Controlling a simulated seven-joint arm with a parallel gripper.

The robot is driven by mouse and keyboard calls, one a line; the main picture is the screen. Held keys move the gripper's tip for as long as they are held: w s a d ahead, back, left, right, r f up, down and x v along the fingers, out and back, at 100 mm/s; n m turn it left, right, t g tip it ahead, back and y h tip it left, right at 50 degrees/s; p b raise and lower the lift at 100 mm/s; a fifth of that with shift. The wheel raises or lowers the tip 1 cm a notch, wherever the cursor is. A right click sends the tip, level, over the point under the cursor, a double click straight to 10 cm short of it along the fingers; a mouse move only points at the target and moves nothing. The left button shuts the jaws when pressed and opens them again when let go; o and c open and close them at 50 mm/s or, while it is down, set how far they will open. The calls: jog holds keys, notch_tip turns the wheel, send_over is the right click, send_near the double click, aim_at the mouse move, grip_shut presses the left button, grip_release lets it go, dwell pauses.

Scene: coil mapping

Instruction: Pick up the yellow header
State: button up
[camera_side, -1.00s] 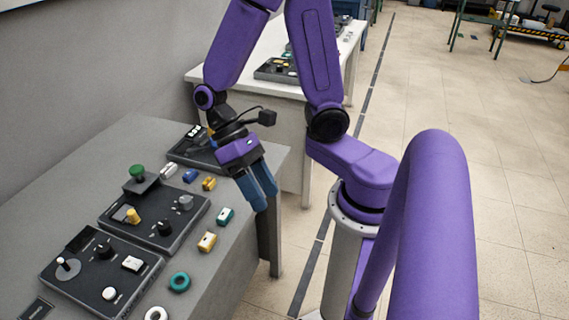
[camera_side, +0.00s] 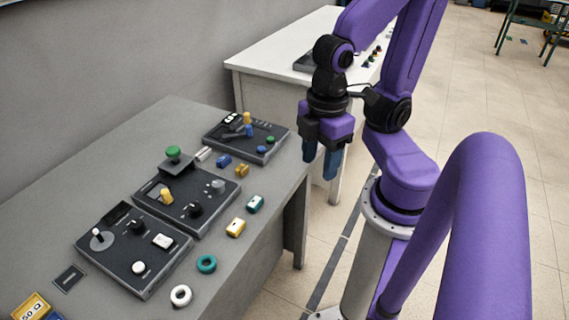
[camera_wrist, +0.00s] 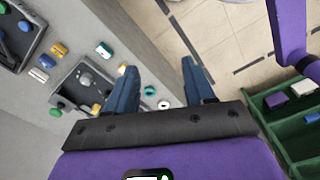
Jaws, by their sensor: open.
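Two small yellow blocks lie on the grey table. One yellow block (camera_side: 242,170) is beside a blue block (camera_side: 223,162); the other yellow block (camera_side: 235,228) is nearer the front edge, by a teal block (camera_side: 255,204). I cannot tell which is the yellow header. In the wrist view, one yellow block (camera_wrist: 60,49) shows at upper left, and the other (camera_wrist: 122,68) is partly hidden by the left finger. My gripper (camera_side: 321,165) points down, open and empty, above and to the right of the table edge. Its spread blue fingers show in the wrist view (camera_wrist: 160,66).
Black control panels (camera_side: 185,200) with raised knobs stand on the table (camera_side: 130,140). A teal ring (camera_side: 206,264) and white ring (camera_side: 181,295) lie near the front edge. A green bin (camera_wrist: 285,130) with blocks shows at right in the wrist view. A white table (camera_side: 270,60) stands behind.

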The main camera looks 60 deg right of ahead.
jog(key=shift+w, duration=0.1)
jog(key=w+a+n+h, duration=0.1)
jog(key=w, duration=0.7)
jog(key=n+h, duration=0.3)
jog(key=n, duration=0.1)
send_over(241, 168)
jog(key=a, duration=0.6)
notch_tip(241, 168, down, 8)
jog(key=r, duration=0.1)
jog(key=x, duration=1.7)
jog(key=shift+s+d+f, duration=0.1)
jog(key=shift+s+f, duration=0.05)
jog(key=shift+f, duration=0.05)
grip_shut()
